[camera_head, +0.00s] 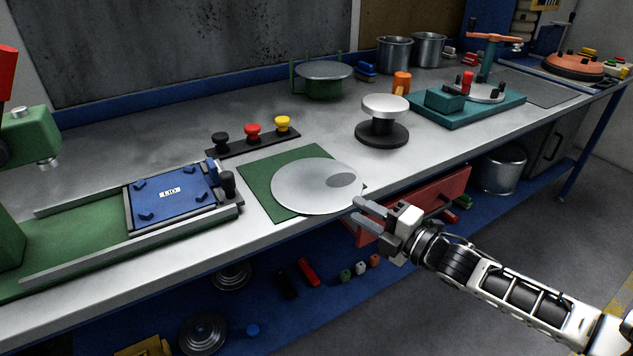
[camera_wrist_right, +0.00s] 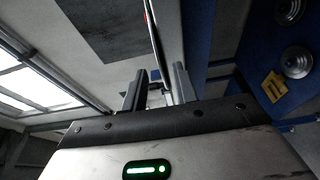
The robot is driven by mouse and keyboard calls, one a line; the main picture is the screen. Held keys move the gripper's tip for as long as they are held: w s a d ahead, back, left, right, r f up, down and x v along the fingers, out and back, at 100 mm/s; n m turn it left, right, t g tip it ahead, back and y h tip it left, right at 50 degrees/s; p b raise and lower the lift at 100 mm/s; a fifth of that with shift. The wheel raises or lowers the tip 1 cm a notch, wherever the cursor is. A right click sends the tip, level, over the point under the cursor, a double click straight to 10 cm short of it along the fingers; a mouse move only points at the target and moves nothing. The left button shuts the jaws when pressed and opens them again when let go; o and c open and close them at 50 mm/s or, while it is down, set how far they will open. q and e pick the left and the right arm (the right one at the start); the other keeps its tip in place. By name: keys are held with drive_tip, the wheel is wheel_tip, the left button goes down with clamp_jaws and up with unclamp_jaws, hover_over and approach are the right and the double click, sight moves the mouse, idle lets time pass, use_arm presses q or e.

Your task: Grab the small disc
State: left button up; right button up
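A flat pale grey disc (camera_head: 305,185) lies over a green square mat (camera_head: 262,178), its right edge reaching toward the table's front edge. A darker grey oval (camera_head: 342,180) shows on it; I cannot tell if it is a mark, a hole or a smaller disc. A smaller white disc (camera_head: 385,104) tops a short pedestal with a dark round base farther back. My right gripper (camera_head: 361,211) is open, its fingers at the flat disc's front right edge. In the right wrist view the gripper's fingers (camera_wrist_right: 158,92) stand apart; contact is unclear. My left gripper is out of view.
A blue plate fixture (camera_head: 172,197) on a green base is at left. Red, yellow and black knobs (camera_head: 253,132) stand behind the mat.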

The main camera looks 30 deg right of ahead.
drive_tip(key=shift+x, duration=0.95)
clamp_jaws()
